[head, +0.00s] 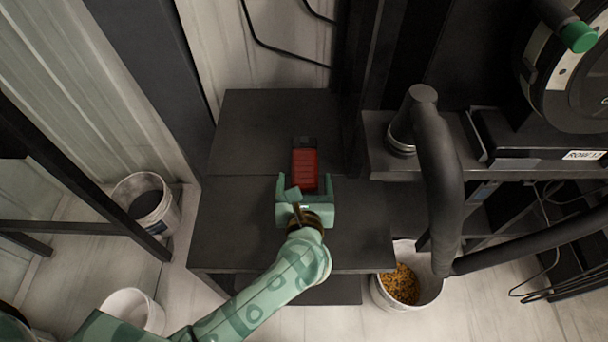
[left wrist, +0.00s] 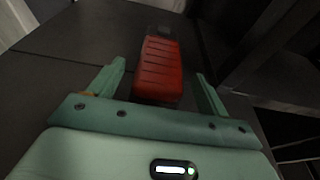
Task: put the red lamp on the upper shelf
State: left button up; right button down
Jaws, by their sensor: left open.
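The red lamp (head: 305,168) is a red ribbed block with a dark far end. It lies on a dark shelf top (head: 240,225). My left gripper (head: 306,182) is open, its two fingers pointing at the lamp's near end. In the left wrist view the lamp (left wrist: 159,72) lies ahead of my left gripper (left wrist: 160,82), with its near end between the two fingers. A gap shows on each side, and the fingers do not grip it. A raised dark surface (head: 275,108) lies behind the lamp. My right gripper is out of view.
A dark upright frame (head: 355,90) stands right of the lamp, with a thick hose (head: 437,170) and machine beyond. Buckets stand on the floor at the left (head: 160,215), lower left (head: 125,305) and right, the right one holding yellow grain (head: 400,284).

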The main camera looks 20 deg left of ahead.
pick_arm(q)
jog(key=p+v, duration=0.2)
jog(key=v, duration=0.8)
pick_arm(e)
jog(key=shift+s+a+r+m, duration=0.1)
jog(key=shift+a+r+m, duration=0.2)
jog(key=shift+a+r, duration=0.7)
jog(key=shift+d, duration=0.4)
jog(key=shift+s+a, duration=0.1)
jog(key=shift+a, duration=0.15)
